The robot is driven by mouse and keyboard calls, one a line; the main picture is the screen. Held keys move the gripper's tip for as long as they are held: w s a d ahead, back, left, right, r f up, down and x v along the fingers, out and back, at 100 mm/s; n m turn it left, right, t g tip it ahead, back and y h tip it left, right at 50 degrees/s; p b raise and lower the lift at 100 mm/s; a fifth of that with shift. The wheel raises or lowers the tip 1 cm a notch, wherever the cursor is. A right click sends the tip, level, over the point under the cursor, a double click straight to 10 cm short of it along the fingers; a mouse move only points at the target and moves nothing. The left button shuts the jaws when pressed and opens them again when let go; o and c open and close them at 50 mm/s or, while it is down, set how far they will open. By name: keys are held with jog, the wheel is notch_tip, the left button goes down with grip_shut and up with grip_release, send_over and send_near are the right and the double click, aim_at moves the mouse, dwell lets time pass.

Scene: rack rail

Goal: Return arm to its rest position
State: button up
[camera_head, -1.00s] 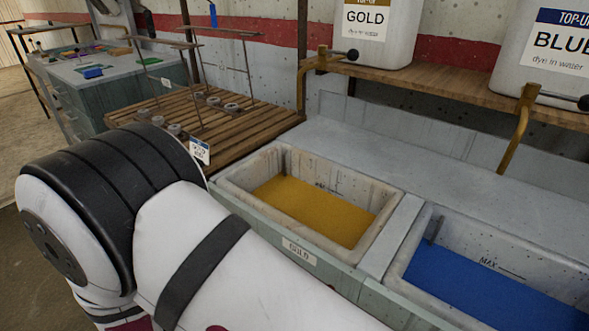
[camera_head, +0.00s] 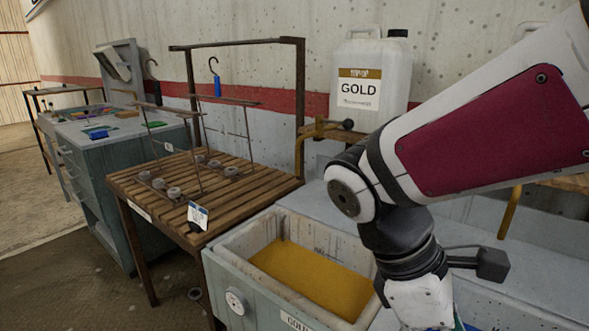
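My arm comes in from the upper right in the head view and bends down at a dark joint. Its lower end, with the body of my gripper (camera_head: 420,302), hangs at the bottom edge, over the right end of the gold dye vat (camera_head: 226,268). The fingers are below the picture, so I cannot see whether they are open or hold anything. A dark frame (camera_head: 240,42) stands behind the slatted wooden table, and a hook with a blue piece (camera_head: 217,84) hangs from it.
The slatted table (camera_head: 215,180) carries thin wire stands and several small grey weights. A green cabinet (camera_head: 105,165) is at the left.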

jog(key=s+d+r+m+t+y, duration=0.15)
jog(key=s+m+t+y, duration=0.35)
jog(key=s+m, duration=0.6)
notch_tip(320, 180, up, 20)
jog(key=w+m+t+p, duration=0.1)
jog(key=w+t+p, duration=0.1)
jog(key=p, duration=1.6)
jog(key=shift+w+a+f+m+y, duration=0.15)
jog(key=shift+a+m+y, duration=0.25)
